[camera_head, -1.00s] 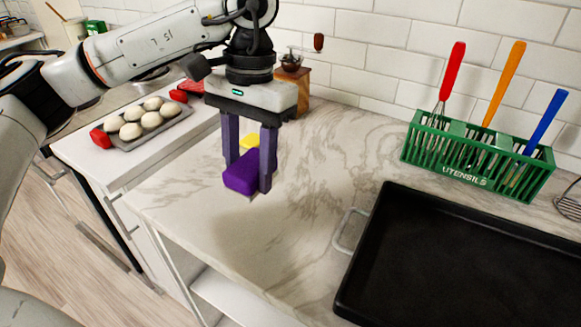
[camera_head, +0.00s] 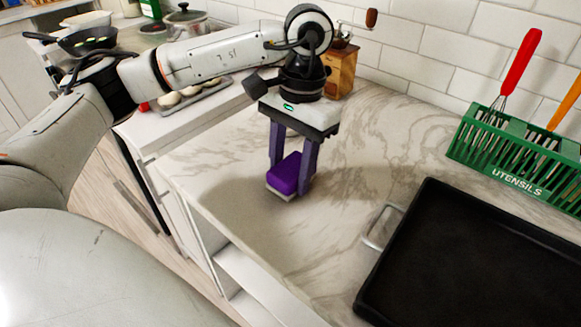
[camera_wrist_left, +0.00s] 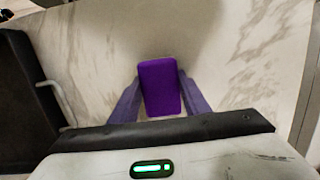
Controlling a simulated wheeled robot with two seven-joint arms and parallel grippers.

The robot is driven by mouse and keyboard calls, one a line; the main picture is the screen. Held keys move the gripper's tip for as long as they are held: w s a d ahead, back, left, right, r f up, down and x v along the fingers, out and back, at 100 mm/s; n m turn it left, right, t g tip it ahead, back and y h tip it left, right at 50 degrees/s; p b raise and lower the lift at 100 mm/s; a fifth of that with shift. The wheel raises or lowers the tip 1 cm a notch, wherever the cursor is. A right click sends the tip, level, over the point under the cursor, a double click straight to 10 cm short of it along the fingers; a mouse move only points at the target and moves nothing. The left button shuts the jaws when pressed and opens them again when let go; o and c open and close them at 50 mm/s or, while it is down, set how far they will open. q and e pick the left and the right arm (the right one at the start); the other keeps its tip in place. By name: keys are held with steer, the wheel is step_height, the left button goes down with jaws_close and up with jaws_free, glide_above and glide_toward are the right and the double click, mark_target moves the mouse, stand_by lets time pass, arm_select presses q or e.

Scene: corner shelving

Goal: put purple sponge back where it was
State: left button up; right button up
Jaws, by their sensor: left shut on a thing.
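The purple sponge (camera_head: 285,176) has a purple body with a pale layer underneath. My left gripper (camera_head: 291,187) is shut on it, with a purple finger on either side. The sponge is over the marble counter near its front left edge. I cannot tell whether its underside touches the counter. In the left wrist view the sponge (camera_wrist_left: 160,88) sits between the two fingers of my left gripper (camera_wrist_left: 160,90), its purple face toward the camera. My right gripper is not in view.
A black tray (camera_head: 480,260) with a metal handle lies on the counter at right. Behind it stands a green utensil rack (camera_head: 515,150). A wooden grinder (camera_head: 341,70) stands near the wall. The marble counter (camera_head: 400,130) between them is clear. A tray of pale buns is behind my arm.

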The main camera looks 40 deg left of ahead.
mark_target(297, 163)
arm_select(q)
steer(key=shift+f, duration=0.15)
steer(key=o, duration=0.9)
steer(key=shift+o, duration=0.2)
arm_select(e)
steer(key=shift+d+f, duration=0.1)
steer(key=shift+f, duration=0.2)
arm_select(q)
steer(key=shift+w+r, duration=0.1)
steer(key=shift+r, duration=0.3)
step_height(297, 163, up, 12)
steer(key=w+p, duration=0.1)
steer(key=shift+w+f+p, duration=0.25)
steer(key=shift+w+p, duration=0.1)
steer(key=shift+p, duration=0.05)
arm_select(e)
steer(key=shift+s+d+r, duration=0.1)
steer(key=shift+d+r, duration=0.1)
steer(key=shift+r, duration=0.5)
arm_select(q)
steer(key=shift+d, duration=0.15)
